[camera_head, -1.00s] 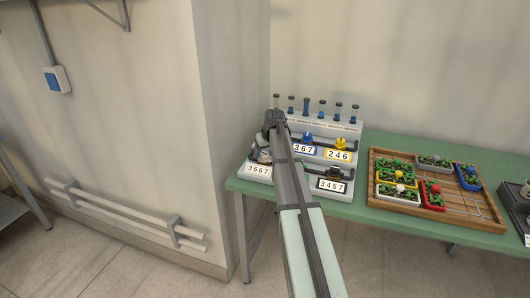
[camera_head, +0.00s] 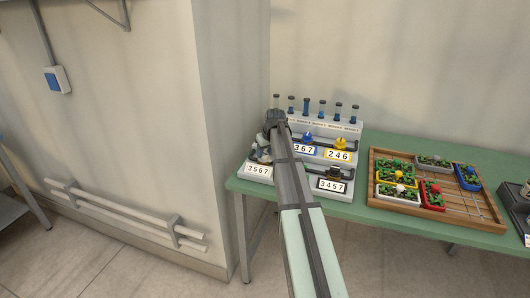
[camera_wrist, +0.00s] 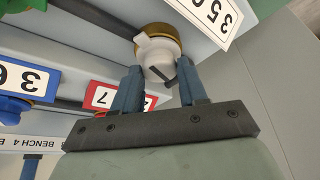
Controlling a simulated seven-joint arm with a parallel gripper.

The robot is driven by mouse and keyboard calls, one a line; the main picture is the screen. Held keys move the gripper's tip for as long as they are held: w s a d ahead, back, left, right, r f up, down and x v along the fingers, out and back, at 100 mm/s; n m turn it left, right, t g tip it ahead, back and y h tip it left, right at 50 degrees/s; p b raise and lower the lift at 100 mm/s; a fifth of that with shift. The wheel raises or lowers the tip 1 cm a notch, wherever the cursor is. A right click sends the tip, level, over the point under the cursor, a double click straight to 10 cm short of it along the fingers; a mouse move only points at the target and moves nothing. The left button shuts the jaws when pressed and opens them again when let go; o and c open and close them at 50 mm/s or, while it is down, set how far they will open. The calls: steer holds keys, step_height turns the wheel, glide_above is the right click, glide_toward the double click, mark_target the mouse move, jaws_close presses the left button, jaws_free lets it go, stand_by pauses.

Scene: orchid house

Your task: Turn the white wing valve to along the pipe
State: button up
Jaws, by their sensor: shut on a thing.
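The white wing valve (camera_wrist: 157,52) sits on a round brass base on the grey panel, at the top middle of the wrist view. My gripper (camera_wrist: 163,80) has its two blue-grey fingers shut on the valve, one on each side of its wing. A dark pipe (camera_wrist: 97,16) runs up to the valve from the left. The fingers partly cover the wing, so its exact angle to the pipe is hard to tell. In the head view my gripper (camera_head: 265,140) is over the panel's left side, and my arm hides most of the valve.
The panel (camera_head: 297,121) also carries a blue valve (camera_head: 308,136), a yellow valve (camera_head: 340,143), a black valve (camera_head: 334,172), number plates and a row of tubes. A wooden tray (camera_head: 456,207) of small planters stands to the right on the green bench (camera_head: 358,211).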

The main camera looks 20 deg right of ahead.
steer(key=n, duration=0.2)
steer(key=n+y, duration=0.1)
steer(key=n, duration=0.1)
steer(key=shift+d+g+y, duration=0.2)
steer(key=shift+g+y, duration=0.1)
steer(key=o, duration=1)
steer(key=shift+o, duration=0.2)
steer(key=v, duration=1.3)
steer(key=shift+s+r, duration=0.2)
steer(key=shift+r, duration=0.1)
